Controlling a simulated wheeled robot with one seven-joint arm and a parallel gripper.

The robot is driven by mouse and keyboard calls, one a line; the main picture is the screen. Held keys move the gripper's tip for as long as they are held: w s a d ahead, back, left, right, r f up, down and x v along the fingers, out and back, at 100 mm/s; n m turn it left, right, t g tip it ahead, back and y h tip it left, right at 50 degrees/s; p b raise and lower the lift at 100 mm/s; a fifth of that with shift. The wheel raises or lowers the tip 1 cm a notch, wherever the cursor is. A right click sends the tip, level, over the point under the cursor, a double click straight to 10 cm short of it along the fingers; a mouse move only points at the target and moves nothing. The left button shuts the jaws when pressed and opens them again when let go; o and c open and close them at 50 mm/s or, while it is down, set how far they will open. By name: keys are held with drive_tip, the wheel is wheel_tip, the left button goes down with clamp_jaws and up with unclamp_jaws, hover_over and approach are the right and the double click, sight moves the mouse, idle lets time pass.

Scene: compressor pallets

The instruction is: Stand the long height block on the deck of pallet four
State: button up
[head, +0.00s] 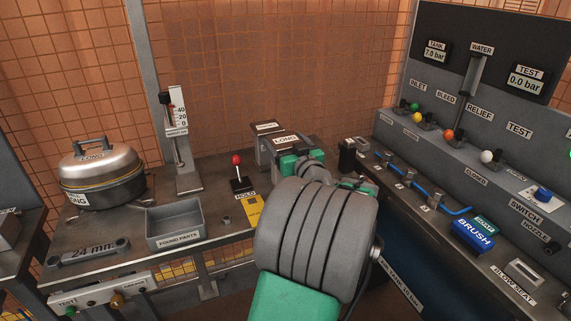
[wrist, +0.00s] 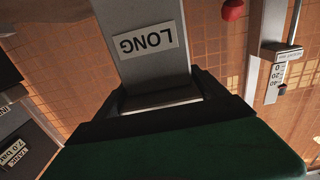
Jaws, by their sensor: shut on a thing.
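The long height block (wrist: 150,20) is a grey bar with a LONG label, upside down in the wrist view. My gripper (wrist: 160,98) is shut on it, with dark jaws on both sides of its near end. In the head view a grey block with a LONG label (head: 285,141) shows just beyond my green gripper (head: 297,160), partly hidden by it. My arm hides what lies under the gripper. I cannot make out a pallet marked four in either view.
A FOUND PARTS tray (head: 175,240), a lidded pot (head: 100,178), a height gauge (head: 180,150) and a red-knobbed lever (head: 238,178) stand on the left bench. A valve panel (head: 450,130) and a blue brush (head: 472,238) are at right.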

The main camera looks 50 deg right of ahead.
drive_tip(key=c, duration=0.9)
drive_tip(key=shift+r, duration=0.3)
drive_tip(key=shift+r, duration=0.1)
